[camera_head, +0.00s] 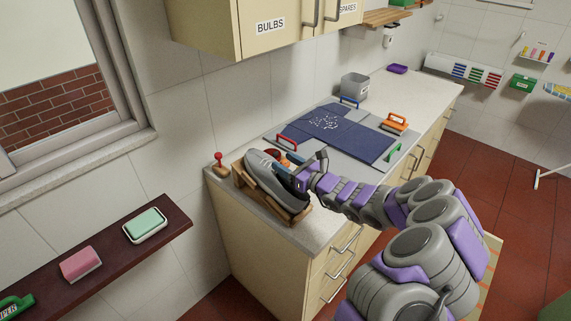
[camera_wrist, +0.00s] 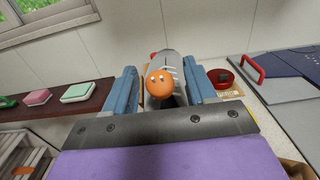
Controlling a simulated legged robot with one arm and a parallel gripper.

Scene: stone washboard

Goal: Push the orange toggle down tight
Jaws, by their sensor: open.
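The orange toggle (camera_wrist: 160,84) shows in the wrist view as a round knob with two small screw-like dots. It stands in front of a grey shoe-shaped body (camera_wrist: 168,64). My gripper (camera_wrist: 162,88) is open, with one blue finger on each side of the toggle and visible gaps between. In the head view the grey shoe-shaped body (camera_head: 262,166) rests on a wooden stand (camera_head: 270,200) at the counter's near end. My gripper (camera_head: 291,168) is over its right side. A bit of orange shows there, mostly hidden by my gripper. I cannot tell whether anything touches the toggle.
A red-knobbed wooden piece (camera_head: 219,162) stands at the counter corner. A dark red dish (camera_wrist: 220,76) is right of my fingers. A blue panel with colored handles (camera_head: 345,133) and a grey bin (camera_head: 354,86) lie farther along. A dark shelf (camera_head: 100,245) holds sponges at left.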

